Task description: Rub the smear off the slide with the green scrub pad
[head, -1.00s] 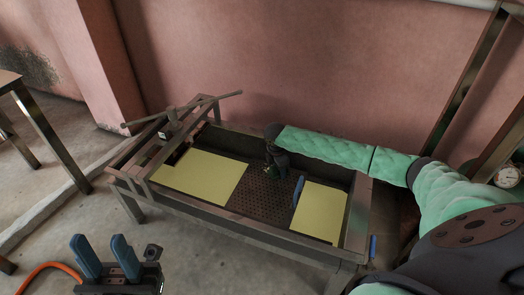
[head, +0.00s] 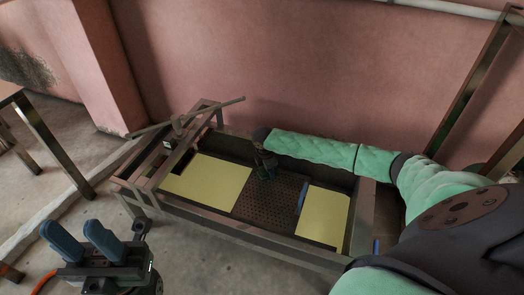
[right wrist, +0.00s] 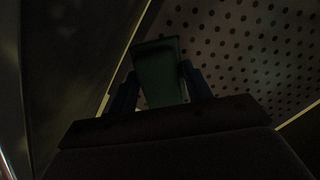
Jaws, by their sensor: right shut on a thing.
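The green scrub pad (right wrist: 160,75) is gripped between the blue fingers of my right gripper (right wrist: 158,92) in the right wrist view. In the head view, my right gripper (head: 265,172) points down into a metal trough, with the dark green pad at its tip. It is over the far left part of a dark perforated plate (head: 270,200). I cannot tell whether the pad touches the plate. I cannot make out the smear or say for certain which surface is the slide. My left gripper (head: 84,240) is empty, its blue fingers apart, in front of the trough.
Yellow panels lie left (head: 205,180) and right (head: 325,217) of the perforated plate. A blue strip (head: 301,198) stands by the right panel. The metal trough (head: 250,233) has raised walls and a frame with a bar (head: 180,122) at its left. A pink wall (head: 310,70) stands behind.

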